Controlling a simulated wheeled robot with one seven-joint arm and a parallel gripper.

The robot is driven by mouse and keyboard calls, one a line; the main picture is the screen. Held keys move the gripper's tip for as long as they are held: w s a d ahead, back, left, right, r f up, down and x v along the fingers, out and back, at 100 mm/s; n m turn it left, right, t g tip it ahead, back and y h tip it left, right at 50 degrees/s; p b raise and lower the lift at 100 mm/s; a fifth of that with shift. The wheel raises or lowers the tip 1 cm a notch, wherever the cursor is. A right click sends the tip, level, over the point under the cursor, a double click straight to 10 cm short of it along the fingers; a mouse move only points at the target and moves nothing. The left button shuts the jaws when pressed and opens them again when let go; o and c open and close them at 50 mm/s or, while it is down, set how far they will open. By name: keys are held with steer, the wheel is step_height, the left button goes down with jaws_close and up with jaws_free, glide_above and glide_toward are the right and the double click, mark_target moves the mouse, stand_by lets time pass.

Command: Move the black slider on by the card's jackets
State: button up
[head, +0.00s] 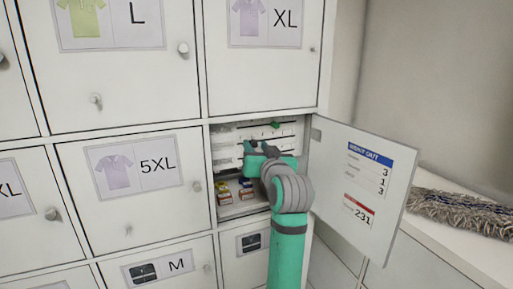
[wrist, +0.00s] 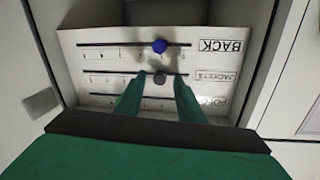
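In the wrist view a white slider panel (wrist: 120,62) has several dark slots, with labels that appear upside down. The black slider (wrist: 160,78) is a dark round knob on the slot labelled JACKETS (wrist: 215,77). My gripper (wrist: 161,76) is open, one green finger on each side of the knob, with a gap on both sides; I cannot tell whether the tips reach its depth. In the head view my gripper (head: 262,150) is inside the open locker, hiding part of the panel. The card (head: 370,168) on the open door is headed WENT OUT and lists 3, 1, 3.
A blue knob (wrist: 159,46) sits on the neighbouring BACK slot, close to my fingers. A green knob (head: 276,124) shows higher on the panel. Small boxes (head: 224,193) stand on the locker floor. The open door (head: 362,185) is right of my arm. A red-headed card (head: 359,211) reads 231.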

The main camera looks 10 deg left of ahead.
steer(key=shift+w+a, duration=0.15)
steer(key=shift+w, duration=0.15)
steer(key=shift+c, duration=0.7)
jaws_close()
steer(key=w+d, duration=0.2)
steer(key=d, duration=0.1)
steer(key=shift+w, duration=0.1)
steer(key=shift+o, duration=0.7)
jaws_free()
